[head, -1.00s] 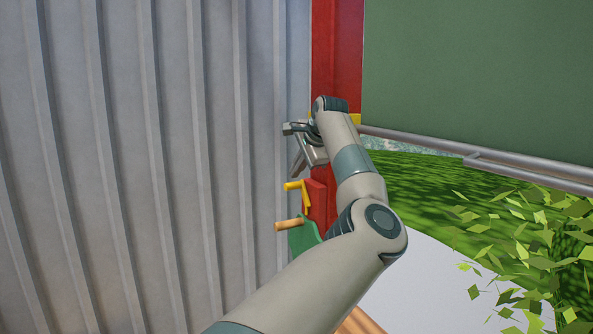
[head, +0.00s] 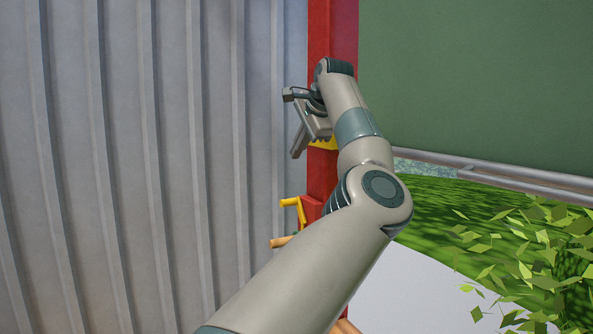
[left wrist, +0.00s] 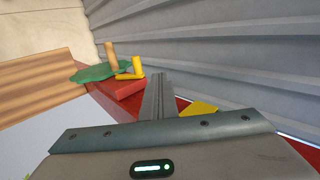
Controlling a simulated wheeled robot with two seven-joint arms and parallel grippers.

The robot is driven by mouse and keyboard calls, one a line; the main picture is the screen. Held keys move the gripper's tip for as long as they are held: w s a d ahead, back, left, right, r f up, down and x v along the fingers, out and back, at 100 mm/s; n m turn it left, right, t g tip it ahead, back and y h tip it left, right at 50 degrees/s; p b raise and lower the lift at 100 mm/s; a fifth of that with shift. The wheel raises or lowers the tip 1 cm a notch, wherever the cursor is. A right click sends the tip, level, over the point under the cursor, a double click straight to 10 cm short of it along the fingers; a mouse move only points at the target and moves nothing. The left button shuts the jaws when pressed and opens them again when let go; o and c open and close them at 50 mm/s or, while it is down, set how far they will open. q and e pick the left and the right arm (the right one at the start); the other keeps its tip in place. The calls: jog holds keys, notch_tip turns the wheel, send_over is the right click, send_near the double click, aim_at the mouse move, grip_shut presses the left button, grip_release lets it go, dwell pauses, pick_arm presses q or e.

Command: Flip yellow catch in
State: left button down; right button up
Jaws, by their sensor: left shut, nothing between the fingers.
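The yellow catch (head: 292,206), a small bent lever, sits at the left edge of the red post (head: 321,175) in the head view, below my left gripper. In the left wrist view the catch (left wrist: 132,71) stands beside a green disc (left wrist: 100,73) with a wooden peg (left wrist: 112,53), beyond the fingertips. My left gripper (head: 298,150) is shut and empty, its fingers pointing down along the post, apart from the catch. The fingers (left wrist: 158,82) also show shut in the left wrist view. My right gripper is not in view.
A second yellow piece (head: 323,143) is on the post just beside my fingers, partly hidden by my gripper. A corrugated grey wall (head: 180,150) stands close on the left. A green panel (head: 480,80) with a grey bar (head: 480,168) is on the right, above leaves (head: 560,240).

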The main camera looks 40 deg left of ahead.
pick_arm(q)
jog(key=shift+w+d+r, duration=0.1)
jog(key=shift+d+r, duration=0.2)
jog(key=shift+r, duration=0.2)
jog(key=shift+d+r, duration=0.25)
jog(key=shift+r, duration=0.2)
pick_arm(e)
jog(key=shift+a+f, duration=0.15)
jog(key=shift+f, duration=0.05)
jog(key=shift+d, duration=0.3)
